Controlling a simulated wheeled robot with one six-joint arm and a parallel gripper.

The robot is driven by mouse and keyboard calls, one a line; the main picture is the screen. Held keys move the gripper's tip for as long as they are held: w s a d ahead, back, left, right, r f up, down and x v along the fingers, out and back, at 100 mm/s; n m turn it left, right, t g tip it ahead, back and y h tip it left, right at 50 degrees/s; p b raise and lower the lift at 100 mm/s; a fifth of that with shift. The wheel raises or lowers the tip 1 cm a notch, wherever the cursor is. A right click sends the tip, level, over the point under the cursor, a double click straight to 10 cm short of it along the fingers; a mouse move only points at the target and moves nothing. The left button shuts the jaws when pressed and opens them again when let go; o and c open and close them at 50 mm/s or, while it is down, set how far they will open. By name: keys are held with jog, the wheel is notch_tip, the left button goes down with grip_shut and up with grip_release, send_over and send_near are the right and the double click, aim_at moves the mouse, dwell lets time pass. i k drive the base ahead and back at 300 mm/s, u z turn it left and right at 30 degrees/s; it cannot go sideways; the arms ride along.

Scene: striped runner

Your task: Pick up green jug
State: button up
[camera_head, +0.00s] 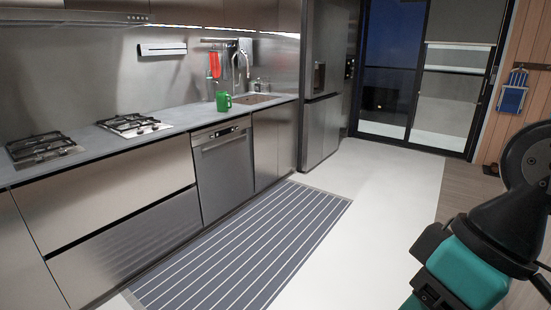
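The green jug (224,102) stands upright on the grey counter (188,115), above the dishwasher and just left of the sink. It is small in the head view and looks unobstructed. Part of my arm, black and teal, shows at the lower right, far from the jug. My gripper's fingertips are not in the picture, so I cannot see their state.
Two gas hobs (134,125) sit on the counter left of the jug. A sink (255,98) with a tap lies to its right. A fridge (323,85) stands beyond. A striped runner (245,245) lies on the floor before the cabinets; the floor right of it is clear.

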aim_at(222, 101)
jog(key=z, duration=0.15)
jog(key=i, duration=2.35)
jog(key=u, duration=0.3)
jog(key=i, duration=2.5)
jog(key=u, duration=0.9)
jog(key=i, duration=1.5)
jog(key=u, duration=0.4)
